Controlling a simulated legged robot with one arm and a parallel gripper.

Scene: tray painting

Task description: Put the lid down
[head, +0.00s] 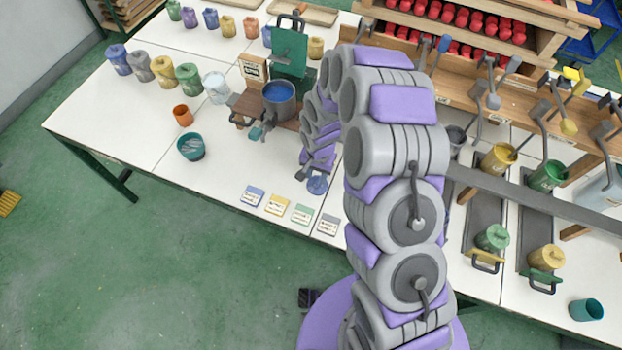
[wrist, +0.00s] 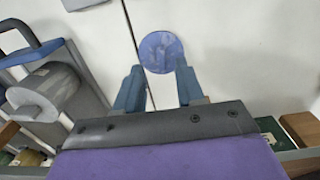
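A round blue lid (wrist: 161,52) shows between and just beyond the two blue fingertips of my gripper (wrist: 160,72) in the wrist view. The fingers stand apart by about the lid's width, and their tips meet its near edges on both sides. In the head view the lid (head: 317,185) shows at the lower end of my arm, over the white table near its front. Whether the lid touches the table is hard to tell.
A pot of blue paint (head: 279,99) stands on a wooden stand left of my arm. Several small cards (head: 277,205) lie along the front edge. An orange cup (head: 183,115) and a teal cup (head: 190,147) stand further left.

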